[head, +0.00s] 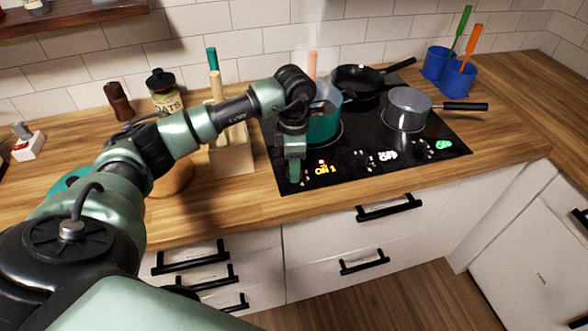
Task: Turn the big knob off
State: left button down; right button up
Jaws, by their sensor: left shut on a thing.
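The black cooktop (350,180) is set in the wooden counter, with knobs along its front edge. My left gripper (294,176) points down at the cooktop's front left corner. It is shut on a knob there, which its fingers mostly hide; I take this for the big knob. A glowing orange "ON 1" label (325,169) shows just to the right of the fingers. Further right, a white label (388,155) reads like "OFF", and a small green sign (443,145) glows. My right gripper is not in view.
A teal pot (324,128) stands behind my left gripper, partly hidden by my arm. A black pan (357,79) and a grey saucepan (407,108) are on the cooktop. A utensil block (232,160) stands close to the left. The front counter strip (400,179) is clear.

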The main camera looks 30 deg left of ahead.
pick_arm(q)
jog(key=n+b, duration=0.1)
jog(key=n, duration=0.3)
jog(key=shift+n, duration=0.3)
jog(key=shift+w+r, duration=0.1)
dwell(0.4)
jog(key=c, duration=0.9)
grip_release()
notch_tip(320, 180, up, 6)
jog(key=shift+r+b, duration=0.2)
jog(key=shift+b, duration=0.8)
jog(key=shift+r, duration=0.7)
